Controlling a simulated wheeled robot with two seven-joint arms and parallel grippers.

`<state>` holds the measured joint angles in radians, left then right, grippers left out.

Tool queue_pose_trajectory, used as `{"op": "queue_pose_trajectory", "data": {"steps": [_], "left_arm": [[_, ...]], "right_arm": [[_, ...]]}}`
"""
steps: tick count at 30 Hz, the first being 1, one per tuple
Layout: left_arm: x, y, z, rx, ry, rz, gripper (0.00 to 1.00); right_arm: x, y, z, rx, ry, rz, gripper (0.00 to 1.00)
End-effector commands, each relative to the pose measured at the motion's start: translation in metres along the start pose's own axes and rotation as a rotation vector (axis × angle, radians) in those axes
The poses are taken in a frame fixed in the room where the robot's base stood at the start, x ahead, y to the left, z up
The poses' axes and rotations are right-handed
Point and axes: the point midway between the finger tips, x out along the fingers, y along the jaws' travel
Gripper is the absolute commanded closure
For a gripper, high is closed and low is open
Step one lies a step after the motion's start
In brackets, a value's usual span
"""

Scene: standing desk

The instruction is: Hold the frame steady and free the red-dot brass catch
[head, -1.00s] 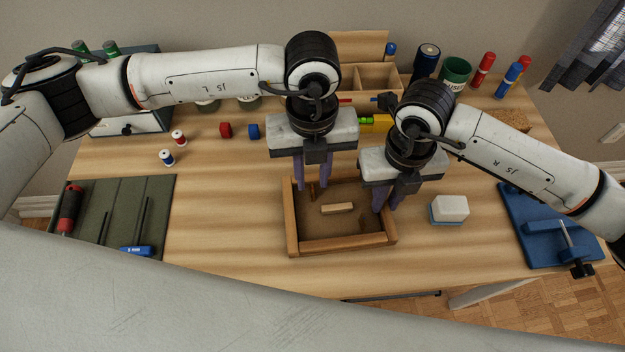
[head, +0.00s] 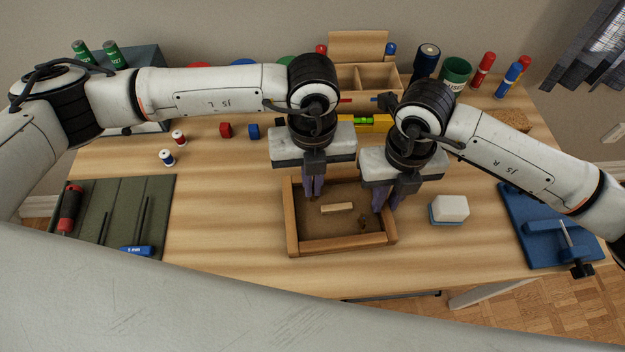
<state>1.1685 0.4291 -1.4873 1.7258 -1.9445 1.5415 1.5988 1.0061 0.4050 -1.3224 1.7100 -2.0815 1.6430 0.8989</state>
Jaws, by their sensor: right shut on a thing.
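The wooden frame (head: 291,228) lies on the desk with a brown panel (head: 325,226) inside it. A small pale wooden block (head: 337,208) lies on the panel. A small dark brownish fitting (head: 364,224) shows near the right side; I cannot tell whether it is a catch. No red dot can be made out. My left gripper (head: 314,193) points down at the frame's far inner edge. Its fingers are close together and hide what is between them. My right gripper (head: 383,208) is shut on the frame's right rail (head: 391,234).
A white block on a blue base (head: 449,209) stands right of the frame, before a blue fixture (head: 535,225). A green tool mat (head: 120,208) lies left. Spools, a yellow level (head: 375,123) and a wooden organiser (head: 362,79) stand behind.

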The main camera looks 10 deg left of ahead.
Motion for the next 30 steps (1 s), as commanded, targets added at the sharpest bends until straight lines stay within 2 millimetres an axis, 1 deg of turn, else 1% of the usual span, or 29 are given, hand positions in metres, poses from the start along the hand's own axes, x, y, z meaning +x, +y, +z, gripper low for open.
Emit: {"op": "queue_pose_trajectory", "data": {"steps": [5,21,30], "left_arm": [[-0.0003,-0.0002,0.0000,0.057,0.000,0.000,1.00],[-0.0004,-0.0004,-0.0001,0.405,0.000,-0.001,1.00],[-0.0004,-0.0004,-0.0001,0.507,0.000,-0.001,1.00]], "right_arm": [[-0.0005,0.0003,0.0004,0.000,-0.001,0.001,1.00],[-0.0005,0.0003,0.0003,0.000,-0.001,0.001,1.00],[-0.0005,0.0003,0.0003,0.000,-0.001,0.001,1.00]]}}
